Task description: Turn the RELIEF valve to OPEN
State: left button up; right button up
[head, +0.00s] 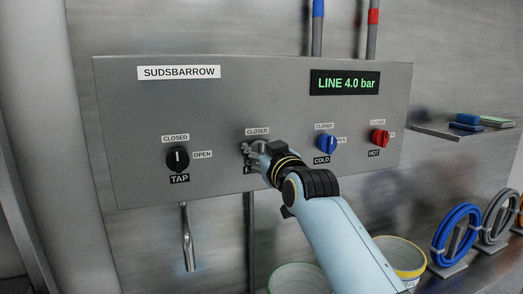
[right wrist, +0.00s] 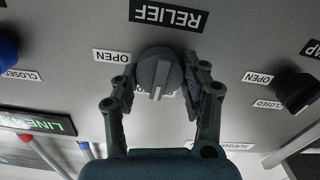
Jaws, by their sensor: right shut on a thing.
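The RELIEF valve is a round grey knob (right wrist: 160,73) with a raised ridge. The right wrist view shows it upside down, under the black RELIEF label (right wrist: 168,16). Its white pointer line points down in that view, towards the CLOSED side, where a label is mostly hidden. The OPEN label (right wrist: 111,56) is to its left there. My right gripper (right wrist: 162,78) is shut on the knob, one finger on each side. In the head view my right gripper (head: 252,150) covers the knob, below a CLOSED label (head: 257,131). My left gripper is out of view.
On the same panel (head: 230,100) are a black TAP knob (head: 178,160), a blue COLD knob (head: 326,144) and a red HOT knob (head: 379,138). A display (head: 345,83) reads LINE 4.0 bar. A spout (head: 187,240) hangs below TAP. Buckets and coiled hoses (head: 458,235) stand lower right.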

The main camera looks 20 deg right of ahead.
jog(key=m+p, duration=0.2)
jog(key=m, duration=0.1)
jog(key=shift+r+m, duration=0.15)
jog(key=shift+m, duration=0.25)
jog(key=m+p, duration=0.4)
jog(key=m, duration=0.2)
jog(key=shift+d, duration=0.15)
jog(key=m+p, duration=0.2)
jog(key=m, duration=0.2)
jog(key=shift+p, duration=0.3)
jog(key=shift+f+m+p, duration=0.2)
jog(key=shift+m+p, duration=0.05)
jog(key=shift+m, duration=0.6)
jog(key=shift+f+m+p, duration=0.15)
jog(key=shift+m+p, duration=0.1)
jog(key=shift+m, duration=0.6)
jog(key=o, duration=1.2)
jog(key=shift+d, duration=0.1)
